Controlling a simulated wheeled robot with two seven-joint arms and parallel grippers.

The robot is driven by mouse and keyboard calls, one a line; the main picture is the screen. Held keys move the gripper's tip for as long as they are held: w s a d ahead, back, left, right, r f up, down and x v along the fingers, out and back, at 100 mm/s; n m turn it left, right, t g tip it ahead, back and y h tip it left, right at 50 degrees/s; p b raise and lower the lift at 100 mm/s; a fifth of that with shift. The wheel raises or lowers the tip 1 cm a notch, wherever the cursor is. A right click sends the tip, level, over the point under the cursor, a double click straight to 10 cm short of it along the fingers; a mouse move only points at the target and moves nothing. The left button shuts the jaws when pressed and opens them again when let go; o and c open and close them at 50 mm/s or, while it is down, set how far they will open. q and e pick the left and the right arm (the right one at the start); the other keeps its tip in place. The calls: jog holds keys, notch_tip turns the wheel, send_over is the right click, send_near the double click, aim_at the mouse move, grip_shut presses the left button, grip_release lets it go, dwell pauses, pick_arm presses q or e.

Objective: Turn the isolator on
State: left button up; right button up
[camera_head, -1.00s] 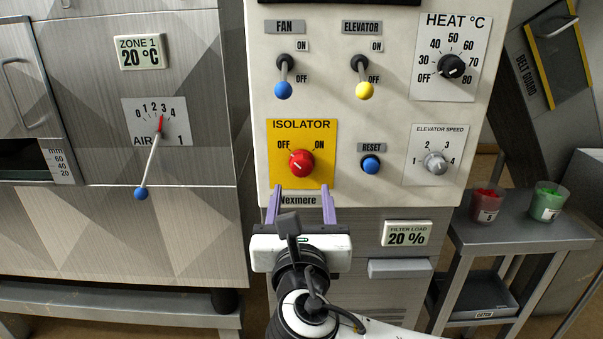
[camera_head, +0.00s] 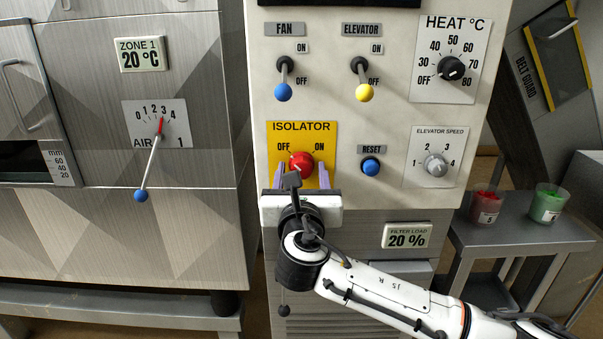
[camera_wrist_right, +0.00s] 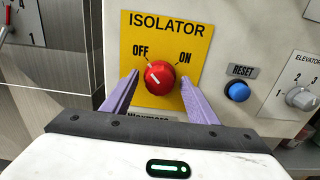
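The isolator is a red rotary knob (camera_head: 302,163) on a yellow plate (camera_head: 328,140) marked OFF at its left and ON at its right. In the right wrist view the knob (camera_wrist_right: 159,77) has a white mark that points up-left, toward OFF. My right gripper (camera_head: 304,172) is just below the knob in the head view. Its two purple fingers (camera_wrist_right: 160,88) are apart, one on each side of the knob's lower part. No firm contact is visible. My left gripper is not in view.
A blue reset button (camera_head: 371,167) and the grey elevator speed knob (camera_head: 435,165) sit right of the isolator. Fan (camera_head: 283,91) and elevator (camera_head: 364,92) levers are above. A side table (camera_head: 500,233) with two cups stands at the right.

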jog(key=c, duration=0.9)
jog(key=shift+m, duration=0.3)
jog(key=m, duration=0.2)
jog(key=shift+f+m, duration=0.1)
jog(key=shift+m, duration=0.3)
jog(key=m, duration=0.2)
jog(key=shift+m, duration=0.4)
jog(key=m, duration=0.4)
jog(key=shift+m, duration=0.3)
jog(key=shift+m+b, duration=0.7)
jog(key=shift+m, duration=2.9)
